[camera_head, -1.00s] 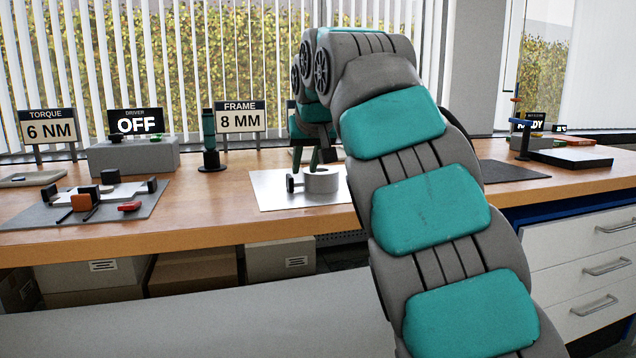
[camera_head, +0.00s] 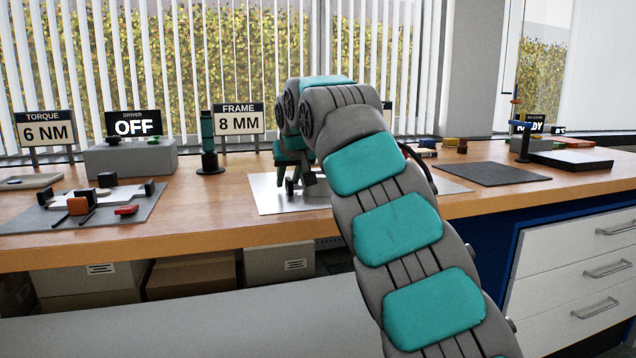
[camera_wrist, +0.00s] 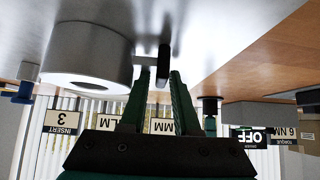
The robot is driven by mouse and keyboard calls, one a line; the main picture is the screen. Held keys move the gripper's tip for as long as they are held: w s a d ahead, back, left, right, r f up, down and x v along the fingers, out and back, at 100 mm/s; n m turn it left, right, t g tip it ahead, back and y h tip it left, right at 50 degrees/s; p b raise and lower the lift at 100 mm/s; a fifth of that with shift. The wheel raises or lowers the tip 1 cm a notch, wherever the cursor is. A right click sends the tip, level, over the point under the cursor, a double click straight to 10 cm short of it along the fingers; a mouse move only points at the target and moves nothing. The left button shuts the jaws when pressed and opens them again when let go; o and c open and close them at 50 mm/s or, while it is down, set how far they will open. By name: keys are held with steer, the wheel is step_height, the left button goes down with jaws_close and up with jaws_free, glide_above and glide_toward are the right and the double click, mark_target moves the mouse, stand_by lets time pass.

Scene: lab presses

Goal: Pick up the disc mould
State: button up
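The disc mould (camera_wrist: 88,52) is a silver-grey cylinder with a pale ring on its end face, in the upper left of the upside-down wrist view. A short rod joins it to a dark upright handle (camera_wrist: 164,62). My gripper (camera_wrist: 159,76) is open, its two green fingers on either side of the handle's end, with gaps visible. I cannot tell whether either finger touches it. In the head view my gripper (camera_head: 291,185) is low over a metal plate (camera_head: 262,200), and my arm and gripper hide most of the mould.
An OFF driver box (camera_head: 130,157) and a grey mat (camera_head: 55,215) with small parts stand left. A dark green cylinder (camera_head: 209,148) and the 8 MM frame sign (camera_head: 238,119) are behind the plate. A dark mat (camera_head: 490,174) lies right, mostly bare.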

jaws_close()
stand_by(1.4)
